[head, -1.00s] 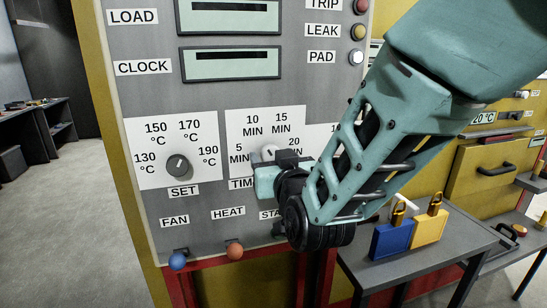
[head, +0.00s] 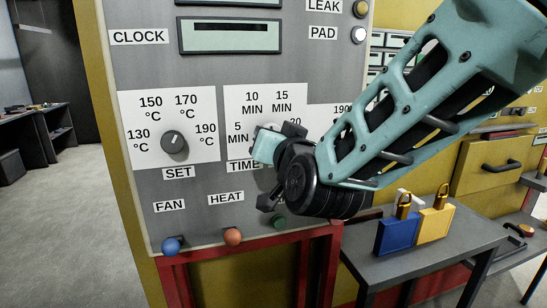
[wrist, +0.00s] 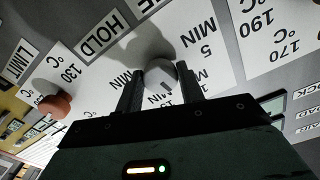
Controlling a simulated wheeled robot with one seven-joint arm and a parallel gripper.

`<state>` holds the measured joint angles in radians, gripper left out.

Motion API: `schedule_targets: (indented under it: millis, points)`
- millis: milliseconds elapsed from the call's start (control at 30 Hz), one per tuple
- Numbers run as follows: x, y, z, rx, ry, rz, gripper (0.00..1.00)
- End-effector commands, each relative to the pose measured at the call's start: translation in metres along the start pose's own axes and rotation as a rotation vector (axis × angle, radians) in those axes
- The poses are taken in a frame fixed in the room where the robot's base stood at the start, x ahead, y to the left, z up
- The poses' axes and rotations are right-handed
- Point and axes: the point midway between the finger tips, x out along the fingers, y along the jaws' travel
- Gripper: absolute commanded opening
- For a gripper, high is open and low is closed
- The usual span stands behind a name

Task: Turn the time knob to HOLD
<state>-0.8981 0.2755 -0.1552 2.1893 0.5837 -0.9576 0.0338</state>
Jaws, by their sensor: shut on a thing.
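The time knob (wrist: 160,75) is a pale round knob with a dark mark on its face. In the wrist view it sits between the two dark fingers of my gripper (wrist: 160,90), which is shut on it. The mark points toward the lower part of that picture, on the side of the minute figures. The HOLD label (wrist: 100,35) is at the upper left there, clear of the mark. In the head view my gripper (head: 282,136) is against the time dial, hiding most of the knob and part of the TIME label (head: 243,166).
The set knob (head: 174,142) is left of the time dial. Blue (head: 171,245), orange (head: 233,237) and green (head: 280,222) buttons lie below. A blue padlock (head: 397,234) and a yellow padlock (head: 435,222) stand on a grey table (head: 455,252) at right.

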Motion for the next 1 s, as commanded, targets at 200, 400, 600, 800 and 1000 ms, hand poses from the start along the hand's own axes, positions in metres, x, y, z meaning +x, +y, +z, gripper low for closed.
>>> schedule_targets:
  millis: [200,400,600,800,1000]
  points:
    - [0.0001,0.0034,0.0064,0.209,0.006,0.0,0.15]
    - [0.0001,0.0029,0.0064,0.399,0.005,0.0,0.15]
    - [0.0001,0.0024,0.0055,0.589,0.004,-0.001,0.15]
    - [-0.0001,0.0016,0.0053,0.779,0.003,0.0,0.15]
    - [0.0001,0.0012,0.0046,0.968,0.003,0.0,0.15]
